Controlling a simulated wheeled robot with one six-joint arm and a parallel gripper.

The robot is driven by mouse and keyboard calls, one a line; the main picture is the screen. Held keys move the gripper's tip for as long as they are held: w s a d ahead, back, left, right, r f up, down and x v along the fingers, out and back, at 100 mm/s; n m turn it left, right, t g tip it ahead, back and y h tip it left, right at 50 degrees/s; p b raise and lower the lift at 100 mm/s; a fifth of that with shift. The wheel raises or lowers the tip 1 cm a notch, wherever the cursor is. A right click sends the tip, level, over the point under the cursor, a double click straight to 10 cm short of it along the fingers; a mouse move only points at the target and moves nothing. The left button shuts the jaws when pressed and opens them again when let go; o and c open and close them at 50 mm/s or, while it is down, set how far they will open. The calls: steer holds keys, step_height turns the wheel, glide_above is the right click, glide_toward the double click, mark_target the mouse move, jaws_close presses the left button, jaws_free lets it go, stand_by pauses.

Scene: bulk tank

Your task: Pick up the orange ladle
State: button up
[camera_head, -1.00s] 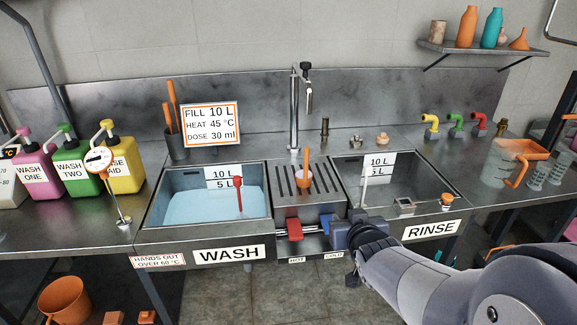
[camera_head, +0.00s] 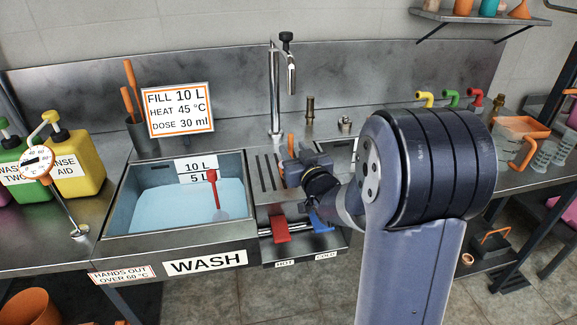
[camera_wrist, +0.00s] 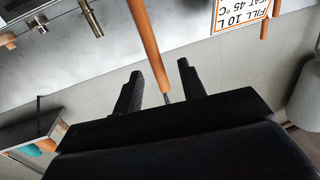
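In the wrist view the handle (camera_wrist: 148,45) slants down from the top edge and narrows to a grey shaft. Its lower end lies between the two black fingers of my gripper (camera_wrist: 160,88). The fingers are apart, with a visible gap on each side of the handle.
The wash sink (camera_head: 110,238) holds blue water and a red-handled tool (camera_head: 213,186). A tap (camera_head: 275,95) rises behind the drainboard. Red (camera_head: 281,228) and blue (camera_head: 322,222) levers sit at the front. My arm hides most of the rinse sink.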

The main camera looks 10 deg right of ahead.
steer(key=w, duration=0.3)
steer(key=w+p, duration=0.1)
steer(key=w, duration=0.1)
steer(key=shift+a, duration=0.35)
jaws_close()
